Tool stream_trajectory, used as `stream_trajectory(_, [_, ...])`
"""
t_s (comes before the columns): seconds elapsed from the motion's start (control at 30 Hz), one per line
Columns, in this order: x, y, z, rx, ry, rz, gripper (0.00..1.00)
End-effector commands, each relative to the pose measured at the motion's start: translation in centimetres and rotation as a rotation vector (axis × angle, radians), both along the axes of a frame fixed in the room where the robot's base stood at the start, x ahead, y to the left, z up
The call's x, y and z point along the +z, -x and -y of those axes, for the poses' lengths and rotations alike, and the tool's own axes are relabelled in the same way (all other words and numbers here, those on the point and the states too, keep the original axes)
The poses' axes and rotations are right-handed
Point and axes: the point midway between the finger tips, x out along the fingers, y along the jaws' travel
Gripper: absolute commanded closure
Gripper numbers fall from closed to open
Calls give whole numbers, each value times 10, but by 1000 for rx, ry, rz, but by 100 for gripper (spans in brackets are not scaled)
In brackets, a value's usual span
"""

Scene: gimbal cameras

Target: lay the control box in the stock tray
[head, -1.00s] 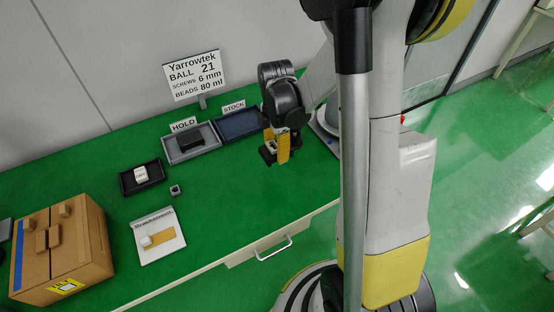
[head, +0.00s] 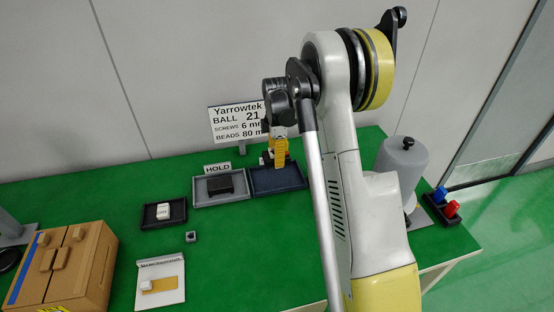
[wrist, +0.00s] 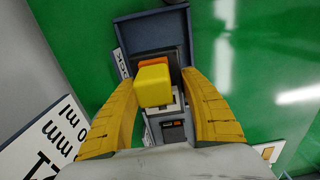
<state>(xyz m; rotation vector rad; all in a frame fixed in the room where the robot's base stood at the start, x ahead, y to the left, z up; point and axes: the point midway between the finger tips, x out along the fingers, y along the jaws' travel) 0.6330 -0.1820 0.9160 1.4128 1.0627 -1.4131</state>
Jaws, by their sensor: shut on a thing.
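My gripper (head: 280,150) is shut on the control box and hangs above the stock tray (head: 292,187). I cannot tell how high the box is above the tray floor. In the head view the box is mostly hidden by the fingers.
The hold tray (head: 201,201) with a black box (head: 220,184) adjoins the stock tray on the left. A black tray (head: 149,218) holds a white item. A sign (head: 235,122) stands behind. A grey cylinder (head: 402,165) stands right of my arm. The front middle of the green table is clear.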

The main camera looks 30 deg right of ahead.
Motion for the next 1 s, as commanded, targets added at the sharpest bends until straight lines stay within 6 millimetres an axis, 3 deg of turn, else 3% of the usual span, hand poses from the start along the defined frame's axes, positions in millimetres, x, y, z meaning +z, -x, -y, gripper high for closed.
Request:
stream_trajectory(0.37, [-6,0,0,1,0,0,84])
stream_trajectory(1.0, [-75,0,0,1,0,0,84])
